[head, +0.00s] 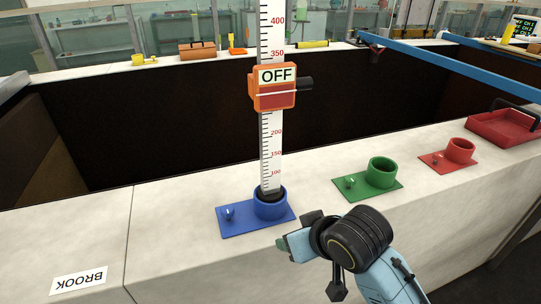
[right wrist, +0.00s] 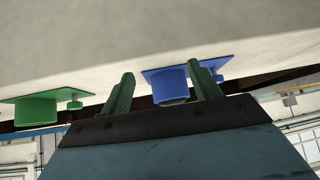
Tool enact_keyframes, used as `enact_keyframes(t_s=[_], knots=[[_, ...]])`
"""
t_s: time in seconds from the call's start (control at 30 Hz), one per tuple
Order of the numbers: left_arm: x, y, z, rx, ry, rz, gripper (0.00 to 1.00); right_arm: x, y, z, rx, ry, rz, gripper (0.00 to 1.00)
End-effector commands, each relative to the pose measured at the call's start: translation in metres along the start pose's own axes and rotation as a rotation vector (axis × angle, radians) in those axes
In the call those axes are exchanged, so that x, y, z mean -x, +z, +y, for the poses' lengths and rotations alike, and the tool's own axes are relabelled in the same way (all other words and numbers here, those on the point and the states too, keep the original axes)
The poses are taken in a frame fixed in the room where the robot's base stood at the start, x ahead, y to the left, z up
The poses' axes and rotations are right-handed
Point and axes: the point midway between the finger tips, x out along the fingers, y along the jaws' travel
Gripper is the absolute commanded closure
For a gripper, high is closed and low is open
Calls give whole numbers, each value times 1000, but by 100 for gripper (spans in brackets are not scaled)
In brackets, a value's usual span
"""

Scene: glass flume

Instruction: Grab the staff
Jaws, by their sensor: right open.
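The staff (head: 271,140) is a tall white graduated strip with red and black marks. It stands upright with its dark foot in the round cup of a blue holder (head: 232,223). An orange clamp (head: 274,99) labelled OFF, with a dark knob on its right, sits partway up it. My right gripper (head: 284,243) is in front of the blue holder, apart from the staff. In the right wrist view my right gripper (right wrist: 162,74) is open and empty, with the blue holder (right wrist: 172,82) beyond its fingers. The left gripper is out of view.
A green holder (head: 380,174), a red holder (head: 459,151) and a red tray (head: 500,128) stand to the right on the pale ledge. Behind the ledge is a deep dark channel, crossed by blue rails (head: 450,66).

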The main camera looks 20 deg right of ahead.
Motion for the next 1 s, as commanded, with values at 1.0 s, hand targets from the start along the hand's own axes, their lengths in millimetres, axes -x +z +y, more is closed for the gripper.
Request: enact_keyframes(t_s=[1.0], knots=[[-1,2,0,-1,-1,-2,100,323,-285,-28,-20,115,842,38]])
